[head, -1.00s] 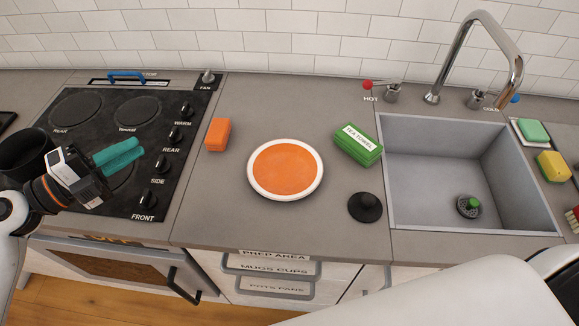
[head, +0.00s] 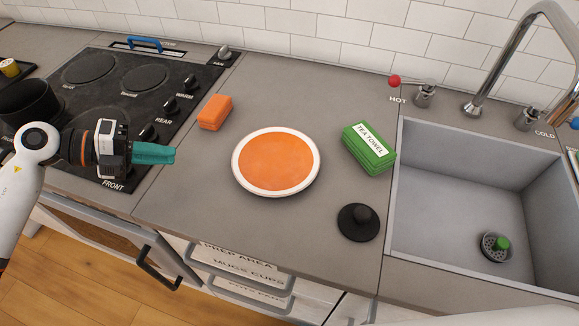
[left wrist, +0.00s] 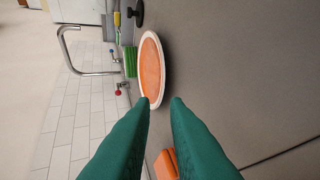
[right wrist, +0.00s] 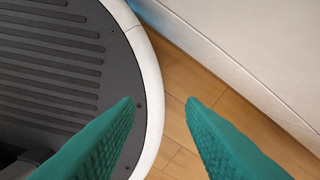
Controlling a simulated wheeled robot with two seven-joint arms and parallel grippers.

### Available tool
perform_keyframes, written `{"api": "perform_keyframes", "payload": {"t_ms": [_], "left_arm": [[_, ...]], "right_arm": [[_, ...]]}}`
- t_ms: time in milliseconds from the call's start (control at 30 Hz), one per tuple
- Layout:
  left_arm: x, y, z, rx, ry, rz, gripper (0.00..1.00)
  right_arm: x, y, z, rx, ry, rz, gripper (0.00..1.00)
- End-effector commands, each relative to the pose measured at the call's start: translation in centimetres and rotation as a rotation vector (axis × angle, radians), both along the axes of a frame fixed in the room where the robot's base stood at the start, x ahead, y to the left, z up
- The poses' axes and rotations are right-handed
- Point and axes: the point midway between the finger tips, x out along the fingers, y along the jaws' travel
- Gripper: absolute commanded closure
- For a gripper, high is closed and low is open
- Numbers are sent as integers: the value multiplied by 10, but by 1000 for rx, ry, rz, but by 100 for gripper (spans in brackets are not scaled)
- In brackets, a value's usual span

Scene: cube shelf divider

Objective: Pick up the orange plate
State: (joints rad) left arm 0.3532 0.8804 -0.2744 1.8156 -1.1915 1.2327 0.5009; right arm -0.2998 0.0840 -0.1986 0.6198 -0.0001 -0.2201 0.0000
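The orange plate (head: 277,160) with a white rim lies flat on the grey counter between the stove and the sink. It also shows in the left wrist view (left wrist: 151,68), beyond the fingertips. My left gripper (head: 173,154) has teal fingers and is to the left of the plate, over the stove's front right corner, pointing at the plate and apart from it. In the left wrist view its fingers (left wrist: 161,101) are open with a narrow gap and nothing between them. My right gripper (right wrist: 160,102) is open and empty, above the wooden floor, and out of the head view.
An orange block (head: 215,112) stands behind and left of the plate. A green tea towel pack (head: 369,148) and a black stopper (head: 357,223) lie to its right. Beyond them is the sink (head: 455,215). A dark pot (head: 28,112) sits on the stove's left. Counter in front of the plate is clear.

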Motion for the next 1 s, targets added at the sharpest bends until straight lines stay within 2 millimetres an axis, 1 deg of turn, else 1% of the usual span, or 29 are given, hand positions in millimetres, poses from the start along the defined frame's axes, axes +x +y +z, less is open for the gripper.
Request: {"api": "perform_keyframes", "payload": {"t_ms": [33, 133, 233, 400, 500, 667, 733, 900, 1000], "left_arm": [[0, 0, -9, 1, 0, 0, 86], [0, -3, -12, 0, 0, -1, 86], [2, -14, -14, -2, 1, -1, 86], [6, -43, -25, -4, 1, -2, 86], [8, -54, -32, -2, 1, -1, 86], [10, -64, -37, -1, 0, -1, 86], [10, -71, -38, -3, 1, -1, 86], [13, -96, -46, -4, 2, -1, 86], [14, -106, -52, -2, 1, -1, 86]], "right_arm": [[0, 5, -9, 5, 0, -2, 64], [0, 8, -10, 10, 0, -3, 64], [0, 8, -5, 9, 0, -2, 64], [0, 8, 4, 9, 0, -2, 64], [0, 8, 6, 10, 0, -1, 64], [0, 7, 8, 9, 0, 0, 64], [0, 6, 12, 7, 1, 1, 64], [0, 5, 22, 6, 0, 1, 64], [0, 4, 23, 5, 0, 0, 64]]}}
